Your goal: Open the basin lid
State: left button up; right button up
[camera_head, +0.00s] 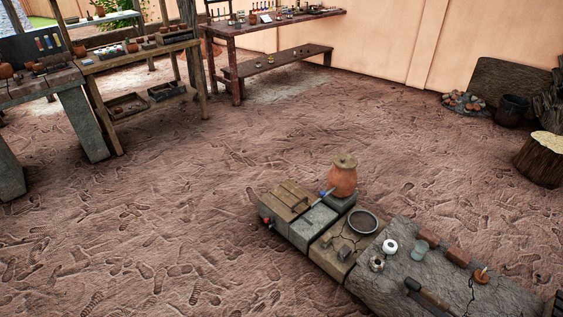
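A wooden slatted panel (292,193), which looks like the basin lid, lies flat on top of a low stone block (313,219) right of the middle of the view. It appears closed; nothing inside shows. Close behind its right side stands an orange clay pot (342,182) with its own tan lid (345,159) on it. A thin blue-tipped object (327,192) lies near the panel's right edge. Neither of my grippers is in view.
A dark round bowl (363,222) and small vessels stand on the stone slabs (400,282) to the right. Wooden tables (140,55) with pots and bottles stand at the back left. A tree stump (540,157) is at far right. The earth floor in the middle and left is clear.

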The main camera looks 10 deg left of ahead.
aim_at(287, 199)
jog(key=i+j+u, duration=0.1)
jog(key=i+u, duration=0.25)
jog(key=i, duration=0.75)
